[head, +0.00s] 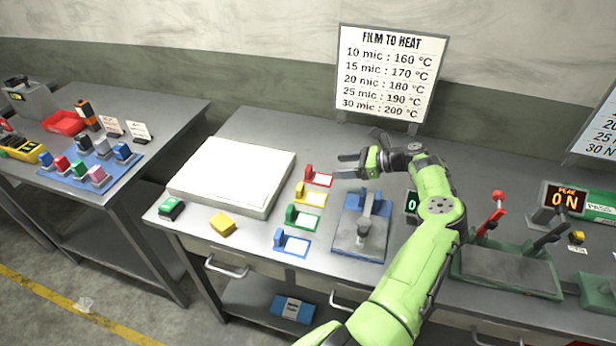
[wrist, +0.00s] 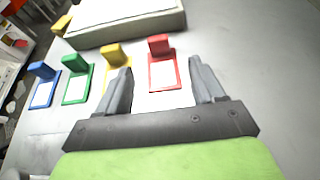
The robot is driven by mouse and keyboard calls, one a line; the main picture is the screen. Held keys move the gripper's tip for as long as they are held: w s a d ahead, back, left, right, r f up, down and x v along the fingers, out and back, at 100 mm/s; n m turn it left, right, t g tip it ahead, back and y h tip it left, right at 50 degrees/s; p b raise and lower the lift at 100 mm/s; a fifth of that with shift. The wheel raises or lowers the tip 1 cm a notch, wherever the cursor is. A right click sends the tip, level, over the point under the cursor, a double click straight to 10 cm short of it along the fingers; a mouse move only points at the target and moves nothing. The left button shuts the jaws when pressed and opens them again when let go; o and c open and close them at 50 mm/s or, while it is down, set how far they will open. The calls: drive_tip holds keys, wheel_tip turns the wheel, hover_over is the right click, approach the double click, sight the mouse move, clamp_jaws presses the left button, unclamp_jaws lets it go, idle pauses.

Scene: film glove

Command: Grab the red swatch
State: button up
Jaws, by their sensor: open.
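The red swatch (head: 318,177) lies on the grey metal table, at the far end of a row of coloured swatches. It has a red frame around a white face and a raised red block at one end. In the wrist view the red swatch (wrist: 161,68) sits ahead of and between my gripper's two fingers. My gripper (head: 350,167) is open and empty, just right of the red swatch in the head view; its fingers also show in the wrist view (wrist: 163,85). I cannot tell its exact height above the table.
Yellow (head: 309,196), green (head: 303,218) and blue (head: 291,243) swatches line up nearer the front edge. A white-topped block (head: 232,172) stands left. A blue-based device (head: 361,227) stands close on the right. A sign (head: 388,75) stands behind.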

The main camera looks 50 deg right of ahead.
sight(311, 170)
drive_tip(key=b+x, duration=0.1)
drive_tip(key=x, duration=0.3)
drive_tip(key=b+x, duration=0.1)
drive_tip(key=x, duration=0.2)
drive_tip(key=shift+f+b, duration=0.35)
drive_tip(key=b+x, duration=0.3)
drive_tip(key=x, duration=0.2)
drive_tip(key=shift+s+a+f, duration=0.1)
drive_tip(key=shift+s+a, duration=0.05)
drive_tip(key=shift+w+a+b, duration=0.1)
drive_tip(key=shift+w+b, duration=0.2)
drive_tip(key=c, duration=1)
